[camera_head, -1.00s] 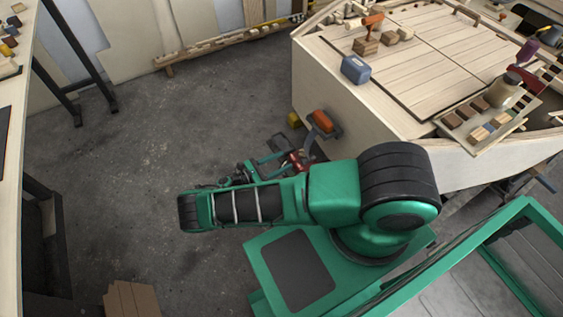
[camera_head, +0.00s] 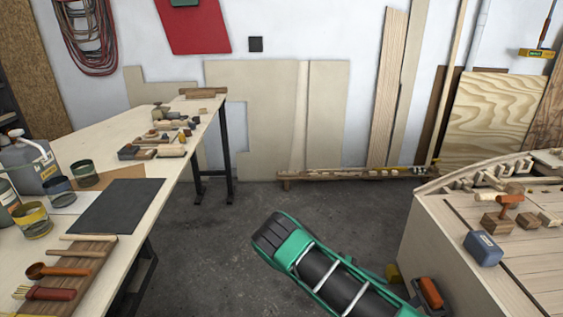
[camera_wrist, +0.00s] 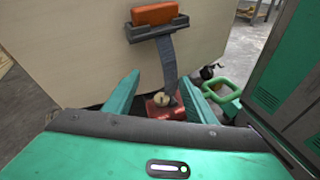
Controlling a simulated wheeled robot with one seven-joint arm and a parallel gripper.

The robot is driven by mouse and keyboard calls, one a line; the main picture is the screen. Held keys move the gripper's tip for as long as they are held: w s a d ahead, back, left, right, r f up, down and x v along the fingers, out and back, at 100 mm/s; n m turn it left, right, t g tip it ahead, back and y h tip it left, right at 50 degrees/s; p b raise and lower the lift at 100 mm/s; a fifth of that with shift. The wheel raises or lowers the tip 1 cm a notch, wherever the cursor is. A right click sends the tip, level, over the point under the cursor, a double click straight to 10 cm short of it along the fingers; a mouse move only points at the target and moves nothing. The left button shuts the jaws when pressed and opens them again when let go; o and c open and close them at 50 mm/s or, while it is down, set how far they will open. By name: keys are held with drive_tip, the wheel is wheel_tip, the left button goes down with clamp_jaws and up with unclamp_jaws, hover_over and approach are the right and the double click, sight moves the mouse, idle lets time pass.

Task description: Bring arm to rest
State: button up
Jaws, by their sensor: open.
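My gripper (camera_wrist: 160,90) shows in the wrist view with its two green fingers spread wide apart. Nothing is held between them. Beyond the fingers is a clamp-like tool (camera_wrist: 170,62) with an orange block on top, a grey bar and a red lower part, against the pale hull side (camera_wrist: 80,50). The red part appears between the fingertips, but I cannot tell its distance. In the head view my green arm (camera_head: 320,270) shows at the bottom centre; its gripper end is out of that picture. The tool's orange block also shows there (camera_head: 431,292).
In the head view the plywood hull (camera_head: 440,245) stands at the right, with a blue box (camera_head: 483,248) on top. A workbench (camera_head: 190,120) with cans, brushes and blocks runs along the left. Bare floor (camera_head: 215,235) lies between. Boards lean on the back wall.

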drive_tip(key=s+d+r+m+y, duration=0.3)
drive_tip(key=r, duration=0.6)
drive_tip(key=s+d+r+m+g+y, duration=0.1)
drive_tip(key=s+d+r+m+y, duration=0.25)
drive_tip(key=r, duration=0.65)
drive_tip(key=s+d+r+m+y, duration=0.2)
drive_tip(key=r+m+y, duration=0.15)
drive_tip(key=r, duration=0.55)
drive_tip(key=s+r+m+t+y, duration=0.2)
drive_tip(key=s+r, duration=0.4)
drive_tip(key=s, duration=0.5)
drive_tip(key=s+r+m+t+y, duration=0.2)
drive_tip(key=s+r+m+t, duration=0.2)
drive_tip(key=s, duration=0.8)
wheel_tip(320, 180, up, 3)
drive_tip(key=shift+s+a+f+m, duration=0.1)
drive_tip(key=shift+s+a+m, duration=0.25)
drive_tip(key=shift+m, duration=0.45)
